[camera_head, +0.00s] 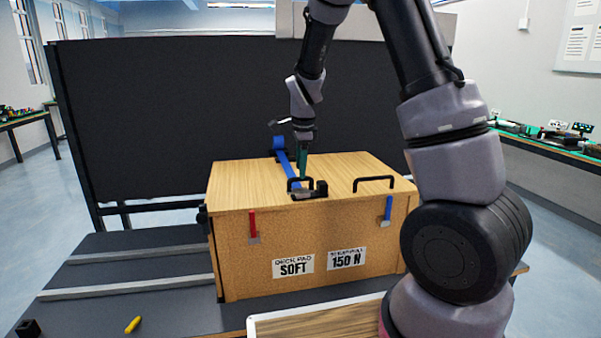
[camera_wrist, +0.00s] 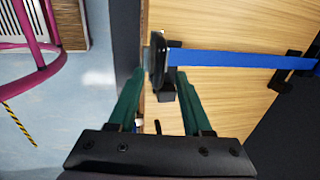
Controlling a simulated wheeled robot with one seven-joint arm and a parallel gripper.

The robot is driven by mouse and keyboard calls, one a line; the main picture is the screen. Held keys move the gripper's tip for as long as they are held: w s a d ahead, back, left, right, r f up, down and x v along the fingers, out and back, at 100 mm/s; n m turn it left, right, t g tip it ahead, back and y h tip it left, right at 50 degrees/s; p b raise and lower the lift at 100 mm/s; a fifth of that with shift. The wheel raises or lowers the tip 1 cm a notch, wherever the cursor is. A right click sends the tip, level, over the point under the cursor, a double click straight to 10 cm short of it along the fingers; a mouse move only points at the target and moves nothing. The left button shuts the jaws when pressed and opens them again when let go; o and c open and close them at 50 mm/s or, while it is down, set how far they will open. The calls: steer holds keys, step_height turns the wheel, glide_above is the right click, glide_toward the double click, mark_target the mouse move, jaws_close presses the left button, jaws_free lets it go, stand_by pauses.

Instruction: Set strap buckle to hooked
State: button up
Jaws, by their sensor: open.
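A wooden box (camera_head: 240,240) stands on the dark table. A blue strap (camera_head: 289,170) runs over its lid from the back to the front edge; in the wrist view the strap (camera_wrist: 230,59) runs in from the right. At its front end is a black buckle (camera_head: 320,189), beside a black bracket near the lid's front edge. My gripper (camera_head: 303,174), with green fingers, points down close to the buckle. In the wrist view my gripper (camera_wrist: 157,75) is open, with the black buckle (camera_wrist: 158,62) between or just beyond its fingertips. I cannot tell whether they touch or whether the buckle is hooked.
A black handle (camera_head: 374,179) stands on the lid's right side. Red (camera_head: 252,226) and blue (camera_head: 388,210) tabs hang on the front, above two labels. A dark panel (camera_head: 150,120) rises behind. A yellow object (camera_head: 133,324) lies at the table's front left.

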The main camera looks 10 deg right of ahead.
step_height(320, 180, up, 8)
steer(key=s, duration=0.1)
steer(key=shift+s, duration=0.3)
steer(key=s+d+r+n+t+y, duration=0.1)
steer(key=s+d+r+n, duration=0.25)
steer(key=s+r, duration=0.3)
steer(key=s+d+r+n+t+y, duration=0.1)
steer(key=s+d+r+n, duration=0.1)
steer(key=s+r+n, duration=0.4)
steer(key=s+r+n+t, duration=0.1)
steer(key=s+n+t, duration=0.2)
steer(key=s, duration=1)
steer(key=shift+s+d+r+n, duration=0.15)
steer(key=shift+d+r+n, duration=0.2)
steer(key=shift+n, duration=0.4)
